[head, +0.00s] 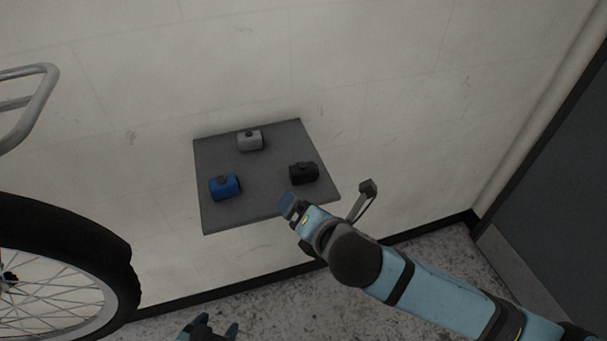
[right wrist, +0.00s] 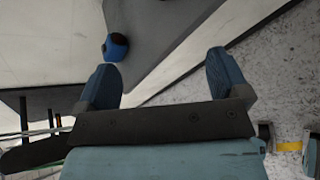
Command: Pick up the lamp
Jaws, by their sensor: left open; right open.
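Three small rounded, lamp-like objects stand apart on a grey wall shelf (head: 255,205): a light grey one (head: 250,141) at the back, a blue one (head: 225,187) at the front left and a black one (head: 304,173) at the right. I cannot tell which is the lamp meant. My right gripper (head: 289,205) is at the shelf's front edge, near the black one. In the right wrist view its open fingers (right wrist: 165,80) are empty, and the blue object (right wrist: 116,46) shows beyond them. My left gripper (head: 216,326) is open at the bottom edge, partly cut off, below the shelf.
A bike wheel (head: 128,262) with a black tyre stands at the left, below a grey metal tube frame (head: 42,92). A pale wall (head: 420,90) is behind the shelf. A dark door-like panel (head: 560,190) is at the right. Speckled floor (head: 270,313) shows below.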

